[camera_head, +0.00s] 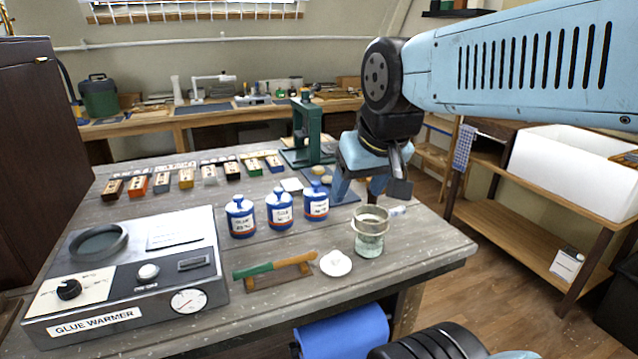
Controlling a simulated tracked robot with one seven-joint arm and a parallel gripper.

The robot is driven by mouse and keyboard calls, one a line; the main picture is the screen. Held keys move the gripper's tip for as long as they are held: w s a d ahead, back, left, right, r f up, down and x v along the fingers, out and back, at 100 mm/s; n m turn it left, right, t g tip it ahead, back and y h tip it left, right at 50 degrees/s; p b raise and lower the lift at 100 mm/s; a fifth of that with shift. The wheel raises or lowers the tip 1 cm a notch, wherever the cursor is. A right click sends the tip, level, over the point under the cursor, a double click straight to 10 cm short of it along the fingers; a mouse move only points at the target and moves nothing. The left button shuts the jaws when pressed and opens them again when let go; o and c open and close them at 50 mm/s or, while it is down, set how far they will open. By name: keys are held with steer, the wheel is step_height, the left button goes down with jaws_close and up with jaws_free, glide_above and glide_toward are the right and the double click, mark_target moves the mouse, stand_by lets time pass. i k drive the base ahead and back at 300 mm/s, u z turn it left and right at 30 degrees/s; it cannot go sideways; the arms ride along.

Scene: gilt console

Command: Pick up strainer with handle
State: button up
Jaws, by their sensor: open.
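The strainer with handle (371,214) appears as a shallow round rim on top of a clear glass jar (369,243) near the table's front right edge. A pale, short piece (398,211) sticks out to the right of the rim and looks like its handle. My gripper (358,196) points downward with its two fingers apart and nothing visible between them. In the picture it is just above the strainer; I cannot tell its exact distance or whether it touches.
A green press (306,135) stands farther back, and a glue warmer (133,275) fills the left.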

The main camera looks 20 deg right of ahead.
mark_target(368, 221)
steer(key=z, duration=0.9)
steer(key=k, duration=0.85)
steer(key=z, duration=0.15)
